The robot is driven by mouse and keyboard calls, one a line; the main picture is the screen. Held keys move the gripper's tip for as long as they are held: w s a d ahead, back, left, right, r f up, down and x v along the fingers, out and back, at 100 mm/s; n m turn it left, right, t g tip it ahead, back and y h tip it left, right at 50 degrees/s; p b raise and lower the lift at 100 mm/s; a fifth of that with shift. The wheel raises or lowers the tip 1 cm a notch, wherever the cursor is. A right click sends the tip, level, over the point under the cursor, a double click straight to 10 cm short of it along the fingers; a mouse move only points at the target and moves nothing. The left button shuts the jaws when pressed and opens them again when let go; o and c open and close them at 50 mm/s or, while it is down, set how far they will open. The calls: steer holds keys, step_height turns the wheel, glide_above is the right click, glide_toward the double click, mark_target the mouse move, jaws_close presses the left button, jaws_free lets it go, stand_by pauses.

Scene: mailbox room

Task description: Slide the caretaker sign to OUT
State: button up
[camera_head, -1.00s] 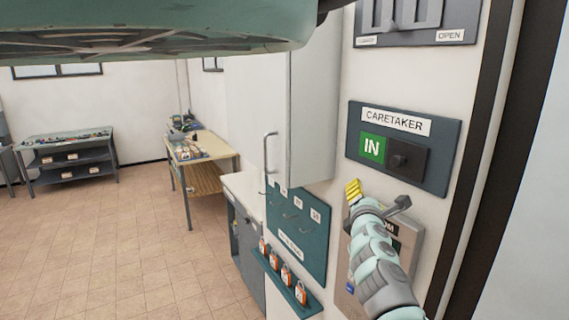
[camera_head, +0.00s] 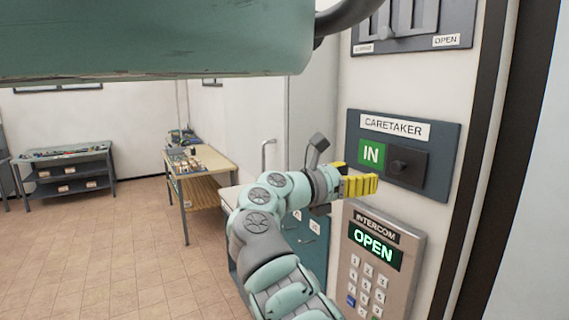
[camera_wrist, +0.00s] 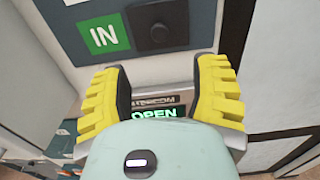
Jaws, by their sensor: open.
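The caretaker sign (camera_head: 447,150) is a dark grey plate on the wall, labelled CARETAKER. Its green IN field (camera_head: 371,155) shows on the left, and the dark slider with a round knob (camera_head: 407,166) covers the right part. In the wrist view the IN field (camera_wrist: 104,36) and the slider knob (camera_wrist: 155,38) are ahead, beyond the fingertips. My gripper (camera_head: 358,178) has yellow fingers, is open and empty, and is just below the IN field in the head view. In the wrist view its fingers (camera_wrist: 160,72) are spread wide, with the knob above the gap. No contact with the knob shows.
An intercom panel (camera_head: 411,272) with a keypad and a lit OPEN display is below the sign. Another wall panel (camera_head: 456,25) with an OPEN label is above. A grey cabinet door with a handle (camera_head: 265,155) is to the left.

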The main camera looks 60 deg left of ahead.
mark_target(394, 167)
steer(key=w+p, duration=0.1)
steer(key=w, duration=0.3)
steer(key=w+p, duration=0.2)
steer(key=w, duration=0.2)
steer(key=w+d+p, duration=0.1)
steer(key=w+p, duration=0.1)
steer(key=w, duration=0.1)
steer(key=shift+w+r, duration=0.1)
steer(key=shift+w, duration=0.3)
steer(key=shift+w+p, duration=0.45)
steer(key=shift+w, duration=0.35)
jaws_close()
steer(key=shift+a, duration=0.1)
